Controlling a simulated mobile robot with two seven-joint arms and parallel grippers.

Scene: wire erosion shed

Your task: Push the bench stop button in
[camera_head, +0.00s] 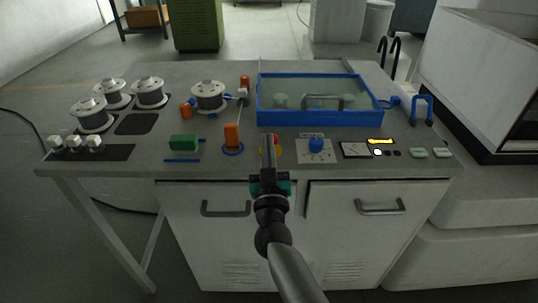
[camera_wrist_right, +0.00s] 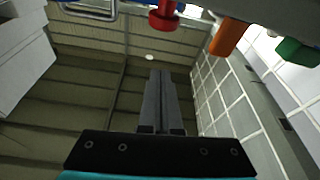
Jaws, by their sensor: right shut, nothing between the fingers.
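The red stop button (camera_head: 276,141) is near the front of the bench top (camera_head: 300,70), mostly hidden behind my right gripper (camera_head: 268,143) in the head view. A bit of yellow shows beside it. In the right wrist view the red mushroom-shaped button (camera_wrist_right: 165,17) is at the top edge, beyond the tips of my right gripper (camera_wrist_right: 160,72). The right fingers are shut together and empty. In the wrist view a gap shows between the fingertips and the button. My left gripper is not in view.
Left of the button stand an orange block (camera_head: 232,136) and a green block (camera_head: 184,142). A blue dial (camera_head: 316,145) is to the right. A blue-framed tank (camera_head: 320,118) is behind. Cabinet doors with handles (camera_head: 226,209) are below. Several spools stand at the left.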

